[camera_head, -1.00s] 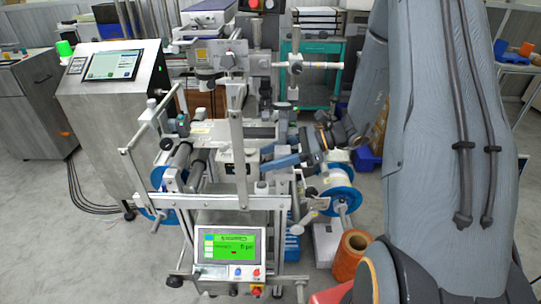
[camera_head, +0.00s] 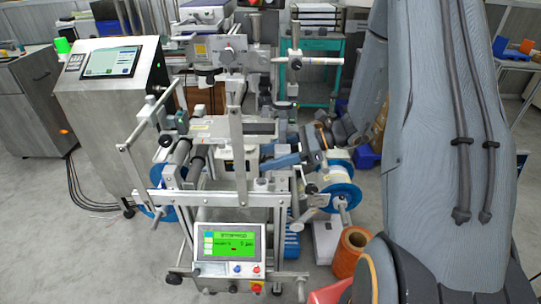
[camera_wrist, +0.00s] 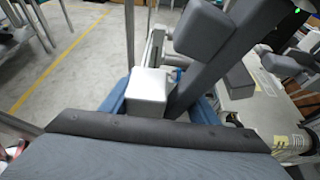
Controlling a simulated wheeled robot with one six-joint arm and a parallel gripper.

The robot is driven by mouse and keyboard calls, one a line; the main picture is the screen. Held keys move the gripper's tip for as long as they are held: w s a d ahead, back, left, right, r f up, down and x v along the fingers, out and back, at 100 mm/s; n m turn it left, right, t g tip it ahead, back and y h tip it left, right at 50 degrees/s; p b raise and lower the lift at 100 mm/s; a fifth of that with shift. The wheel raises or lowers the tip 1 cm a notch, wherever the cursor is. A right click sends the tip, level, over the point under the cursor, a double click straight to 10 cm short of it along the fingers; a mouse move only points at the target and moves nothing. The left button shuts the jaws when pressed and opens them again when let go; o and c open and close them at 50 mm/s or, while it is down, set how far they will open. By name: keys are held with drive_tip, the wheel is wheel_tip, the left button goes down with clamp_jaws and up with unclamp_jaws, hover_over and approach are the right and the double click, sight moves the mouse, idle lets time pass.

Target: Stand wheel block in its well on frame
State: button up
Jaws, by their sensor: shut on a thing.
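In the wrist view, my gripper (camera_wrist: 158,100) has two blue fingers closed on the sides of a light grey box-shaped block (camera_wrist: 147,86), which I take as the wheel block. Its underside and any wheel are hidden. In the head view, my gripper (camera_head: 278,161) shows as small blue fingers above the right part of the machine's metal frame (camera_head: 225,201). I cannot tell which opening is the well, or whether the block touches the frame.
In the wrist view, a dark grey bar with a padded block (camera_wrist: 203,30) stands close beside the held block. In the head view, a blue-rimmed reel (camera_head: 341,196) and an orange roll (camera_head: 350,252) are to the right. An upright metal post (camera_head: 235,150) stands left of my gripper.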

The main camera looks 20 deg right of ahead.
drive_tip(key=shift+s+f, duration=0.1)
drive_tip(key=shift+f, duration=0.45)
idle(0.4)
drive_tip(key=o, duration=1.3)
drive_tip(key=shift+c, duration=0.2)
drive_tip(key=shift+s+f, duration=0.1)
drive_tip(key=shift+f, duration=0.1)
drive_tip(key=shift+s, duration=0.1)
drive_tip(key=v, duration=0.2)
drive_tip(key=b+v, duration=0.1)
drive_tip(key=v, duration=0.1)
drive_tip(key=b+v, duration=0.1)
drive_tip(key=v, duration=0.2)
drive_tip(key=shift+w+r, duration=0.3)
drive_tip(key=shift+w, duration=0.1)
drive_tip(key=shift+s+d+r, duration=0.1)
drive_tip(key=shift+d+r, duration=0.25)
drive_tip(key=shift+d, duration=0.05)
drive_tip(key=shift+r, duration=0.1)
